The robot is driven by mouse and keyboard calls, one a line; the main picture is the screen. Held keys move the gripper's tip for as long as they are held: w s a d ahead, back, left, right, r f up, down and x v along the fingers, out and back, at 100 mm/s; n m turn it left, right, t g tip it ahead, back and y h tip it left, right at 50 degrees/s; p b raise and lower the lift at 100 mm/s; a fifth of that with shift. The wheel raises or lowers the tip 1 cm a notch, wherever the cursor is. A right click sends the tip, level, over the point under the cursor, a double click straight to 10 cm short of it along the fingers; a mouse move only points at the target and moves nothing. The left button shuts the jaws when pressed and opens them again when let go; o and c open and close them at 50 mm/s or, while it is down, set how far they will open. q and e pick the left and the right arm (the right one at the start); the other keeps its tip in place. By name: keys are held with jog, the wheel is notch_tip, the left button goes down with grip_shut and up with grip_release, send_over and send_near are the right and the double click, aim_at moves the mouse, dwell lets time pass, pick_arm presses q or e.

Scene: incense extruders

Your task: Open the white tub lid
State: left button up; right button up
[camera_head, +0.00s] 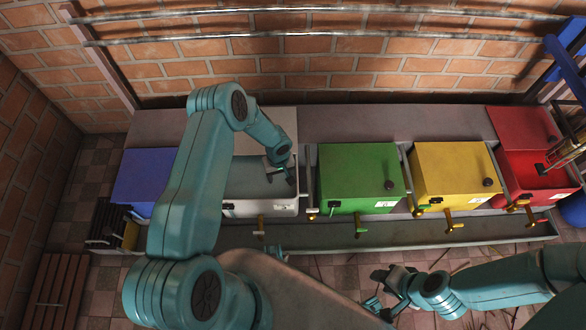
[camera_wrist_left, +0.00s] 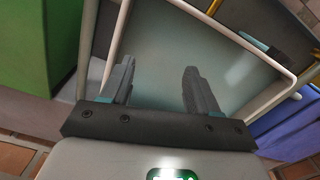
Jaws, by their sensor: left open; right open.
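The white tub (camera_head: 262,208) stands between the blue and green tubs. Its pale lid (camera_head: 280,125) appears swung back toward the wall, and the grey inside of the tub (camera_head: 240,178) shows. My left gripper (camera_head: 283,172) is over the right part of the tub opening, open and empty. In the left wrist view, my left gripper's fingers (camera_wrist_left: 157,68) are apart above the grey interior (camera_wrist_left: 170,40), inside the tub's white rim (camera_wrist_left: 283,90). My left arm hides part of the tub's left side. My right gripper (camera_head: 385,292) is open and empty at the front, away from the tubs.
The blue tub (camera_head: 140,178), green tub (camera_head: 358,172) and yellow tub (camera_head: 453,170) are closed. The red tub (camera_head: 540,172) at the right is open, its lid back. Taps and a metal trough (camera_head: 400,232) run along the front. A brick wall is behind.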

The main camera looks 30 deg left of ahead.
pick_arm(q)
jog(key=s+d+r+p, duration=0.1)
jog(key=s+r+p, duration=0.15)
jog(key=r, duration=0.65)
jog(key=s+d+r+p, duration=0.1)
jog(key=d+r+p, duration=0.15)
jog(key=r, duration=0.55)
jog(key=s+d+r+m+h+p, duration=0.2)
jog(key=s+d+r+p, duration=0.1)
jog(key=d, duration=0.3)
jog(key=shift+s+d+h+p, duration=0.15)
jog(key=shift+s+h+p, duration=0.25)
jog(key=shift+s, duration=0.3)
pick_arm(e)
notch_tip(320, 180, up, 10)
jog(key=shift+w+r, duration=0.1)
